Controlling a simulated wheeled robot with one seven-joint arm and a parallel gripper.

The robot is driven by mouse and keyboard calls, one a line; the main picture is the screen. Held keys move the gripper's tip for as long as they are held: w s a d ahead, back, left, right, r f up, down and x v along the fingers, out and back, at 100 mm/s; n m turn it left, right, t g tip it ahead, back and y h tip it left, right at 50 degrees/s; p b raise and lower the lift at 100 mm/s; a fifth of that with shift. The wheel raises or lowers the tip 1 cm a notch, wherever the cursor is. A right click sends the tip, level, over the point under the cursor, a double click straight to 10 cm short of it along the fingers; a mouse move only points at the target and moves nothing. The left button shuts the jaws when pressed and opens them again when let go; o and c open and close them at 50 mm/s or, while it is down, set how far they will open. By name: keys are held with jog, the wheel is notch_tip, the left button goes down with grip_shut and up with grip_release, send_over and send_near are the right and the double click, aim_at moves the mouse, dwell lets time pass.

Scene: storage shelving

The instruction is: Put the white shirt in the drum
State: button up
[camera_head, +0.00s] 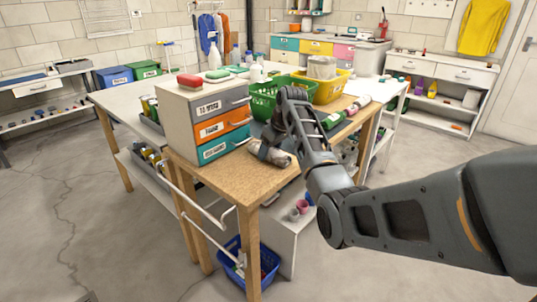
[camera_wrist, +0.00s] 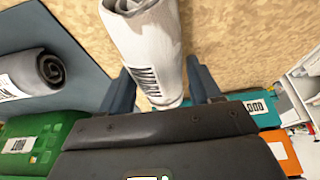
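A white rolled cloth with a printed label, which looks like the shirt, lies on the wooden tabletop in the wrist view (camera_wrist: 148,45). It also shows in the head view (camera_head: 277,158), partly covered by my gripper (camera_head: 268,148). In the wrist view, my gripper's (camera_wrist: 160,88) two fingers stand apart on either side of the roll's near end. Narrow gaps show between roll and fingers, so the gripper looks open. Whether the fingertips touch the roll is unclear. I cannot make out a drum in either view.
A drawer unit (camera_head: 208,112) stands left of my gripper on the table, with a green basket (camera_head: 264,103) and yellow basket (camera_head: 328,90) behind. A grey roll (camera_wrist: 42,68) lies on a dark mat (camera_wrist: 72,45). A blue basket (camera_head: 232,270) sits below.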

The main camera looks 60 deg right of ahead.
jog(key=c, duration=0.8)
jog(key=shift+o, duration=0.2)
